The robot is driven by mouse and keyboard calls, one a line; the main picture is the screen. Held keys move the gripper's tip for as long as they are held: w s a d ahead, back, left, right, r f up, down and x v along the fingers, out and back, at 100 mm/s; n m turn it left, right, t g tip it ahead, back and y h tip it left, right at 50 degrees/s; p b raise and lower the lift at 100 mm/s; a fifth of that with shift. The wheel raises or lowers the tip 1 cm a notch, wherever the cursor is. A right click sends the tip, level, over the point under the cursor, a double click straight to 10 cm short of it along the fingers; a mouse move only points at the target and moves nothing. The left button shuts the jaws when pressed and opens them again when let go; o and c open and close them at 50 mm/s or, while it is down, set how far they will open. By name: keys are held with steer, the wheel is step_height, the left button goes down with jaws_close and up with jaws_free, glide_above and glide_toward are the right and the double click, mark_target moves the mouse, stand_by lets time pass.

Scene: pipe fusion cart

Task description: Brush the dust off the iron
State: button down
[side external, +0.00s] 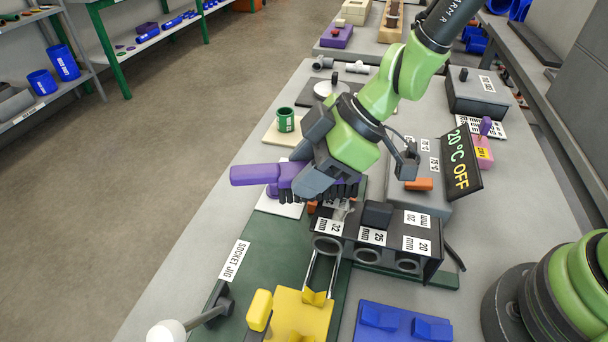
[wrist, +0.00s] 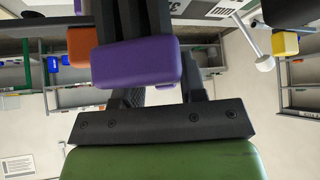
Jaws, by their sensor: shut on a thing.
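The iron (side external: 388,252) is a dark block on the bench with round sockets along its front, labelled 32, 25 and 20 mm. A small pale patch shows near its top left end, by the 32 mm label; I cannot tell for sure that it is dust. My gripper (side external: 318,178) is shut on a brush with a purple handle (side external: 256,174) and black bristles. The bristles hang just above the iron's left end; whether they touch is unclear.
A display (side external: 462,160) reading 20 °C OFF stands behind the iron. A yellow jig part (side external: 300,315) and a blue block (side external: 400,323) lie in front. A green cup (side external: 286,120) stands behind my gripper.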

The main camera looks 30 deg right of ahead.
steer(key=shift+d, duration=0.1)
steer(key=shift+r, duration=2.95)
steer(key=shift+r, duration=1.5)
